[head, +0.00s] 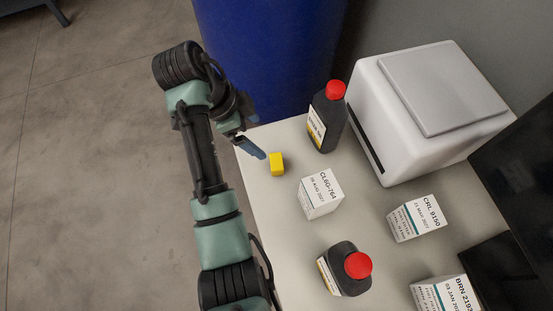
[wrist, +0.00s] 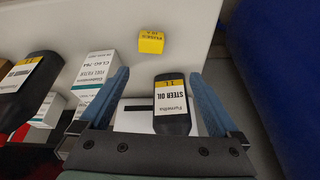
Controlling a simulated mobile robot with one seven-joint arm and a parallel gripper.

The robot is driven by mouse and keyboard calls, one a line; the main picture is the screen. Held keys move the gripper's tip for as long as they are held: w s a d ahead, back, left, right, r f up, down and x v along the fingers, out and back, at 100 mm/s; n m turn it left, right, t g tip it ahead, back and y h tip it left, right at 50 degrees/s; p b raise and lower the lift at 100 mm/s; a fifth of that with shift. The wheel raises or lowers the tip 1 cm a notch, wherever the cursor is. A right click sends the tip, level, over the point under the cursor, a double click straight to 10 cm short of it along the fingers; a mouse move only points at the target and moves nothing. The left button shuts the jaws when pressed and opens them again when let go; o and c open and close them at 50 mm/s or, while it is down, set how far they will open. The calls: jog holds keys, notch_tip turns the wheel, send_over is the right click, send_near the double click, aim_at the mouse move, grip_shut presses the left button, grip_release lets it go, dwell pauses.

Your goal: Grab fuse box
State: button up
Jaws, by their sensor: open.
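The fuse box is a small yellow box (head: 277,163) on the light table near its left edge. It also shows in the wrist view (wrist: 151,41), upper middle, with dark print on its label. My gripper (head: 250,148) is just left of the yellow box in the head view, over the table's edge. In the wrist view my gripper's two blue fingers (wrist: 158,75) are spread apart. The yellow box lies beyond the fingertips, not between them. Nothing is seen held.
A dark steer oil bottle with a red cap (head: 327,117) stands behind the yellow box. A white carton (head: 320,194) is to its right and nearer. Another red-capped bottle (head: 345,268), more cartons and a white machine (head: 430,110) occupy the table. A blue barrel (head: 270,50) stands behind.

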jog(key=b, duration=0.3)
send_over(277, 161)
jog(key=a, duration=0.2)
jog(key=shift+g, duration=0.3)
jog(key=f, duration=0.7)
jog(key=shift+s, duration=0.2)
jog(key=shift+x, duration=3.05)
jog(key=shift+a, duration=0.15)
jog(key=c, duration=1.5)
jog(key=shift+o, duration=0.2)
jog(key=shift+r, duration=0.1)
